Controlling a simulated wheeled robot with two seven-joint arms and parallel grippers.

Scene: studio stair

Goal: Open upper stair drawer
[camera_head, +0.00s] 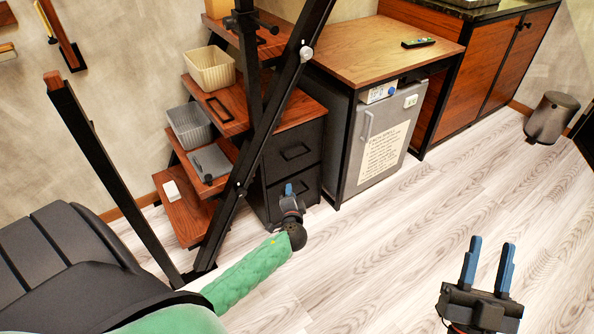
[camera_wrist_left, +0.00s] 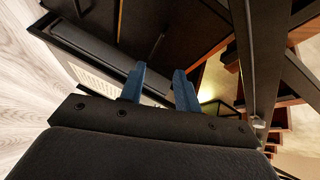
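The upper stair drawer (camera_head: 293,145) is a black front with a dark bar handle (camera_head: 296,152), set in the black cabinet under the wooden stair; it looks shut. A lower black drawer (camera_head: 308,188) sits beneath it. My left gripper (camera_head: 289,188) is in front of the cabinet, over the lower drawer in the head view, below the upper handle. In the left wrist view its blue fingers (camera_wrist_left: 159,72) are apart with nothing seen between them; a dark face with a thin bar lies beyond. My right gripper (camera_head: 491,243) is open and empty over the floor at right.
A small grey fridge (camera_head: 376,135) under a wooden counter (camera_head: 375,48) stands right of the cabinet. A black diagonal stair rail (camera_head: 264,125) crosses left of the drawers. Bins (camera_head: 190,126) sit on the stair treads. The floor (camera_head: 400,240) in front is clear.

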